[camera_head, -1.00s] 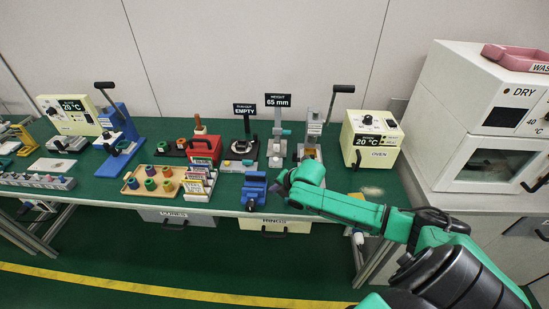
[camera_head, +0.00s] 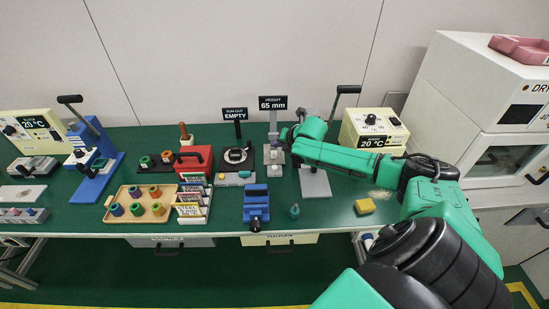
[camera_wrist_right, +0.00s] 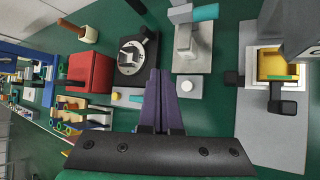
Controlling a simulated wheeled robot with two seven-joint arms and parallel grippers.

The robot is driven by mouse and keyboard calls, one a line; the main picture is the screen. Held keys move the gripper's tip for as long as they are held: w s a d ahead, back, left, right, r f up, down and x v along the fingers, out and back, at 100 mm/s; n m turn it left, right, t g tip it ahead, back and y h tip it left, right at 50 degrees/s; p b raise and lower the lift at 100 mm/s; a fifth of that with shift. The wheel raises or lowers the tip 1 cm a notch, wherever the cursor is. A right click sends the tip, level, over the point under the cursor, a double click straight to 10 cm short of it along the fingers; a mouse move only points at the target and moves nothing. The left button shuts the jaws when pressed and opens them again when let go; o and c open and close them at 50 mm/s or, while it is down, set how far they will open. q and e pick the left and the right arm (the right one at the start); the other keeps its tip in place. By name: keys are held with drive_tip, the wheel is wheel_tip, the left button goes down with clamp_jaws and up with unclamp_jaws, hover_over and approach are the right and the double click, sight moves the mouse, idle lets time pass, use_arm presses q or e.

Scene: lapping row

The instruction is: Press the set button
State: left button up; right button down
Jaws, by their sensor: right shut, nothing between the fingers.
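I cannot read a label on any button. My right gripper (camera_head: 287,133) is shut and empty, beside the height gauge. In the wrist view its fingertips (camera_wrist_right: 160,72) appear between the two gauges, left of the pale button. My left gripper is out of view.
A red box (camera_head: 194,160) and wooden tray (camera_head: 138,215) are left.

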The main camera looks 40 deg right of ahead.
sight(276, 171)
drive_tip(key=f+b, duration=0.3)
drive_tip(key=f, duration=0.1)
drive_tip(key=shift+w, duration=0.3)
wheel_tip(276, 171, down, 3)
drive_tip(key=b, duration=0.4)
drive_tip(key=shift+s, duration=0.15)
wheel_tip(276, 171, down, 2)
drive_tip(key=shift+f+b, duration=0.1)
drive_tip(key=shift+b, duration=0.35)
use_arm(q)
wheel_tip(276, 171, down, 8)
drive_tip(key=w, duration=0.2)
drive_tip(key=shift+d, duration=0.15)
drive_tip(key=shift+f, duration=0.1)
use_arm(e)
drive_tip(key=shift+f, duration=0.3)
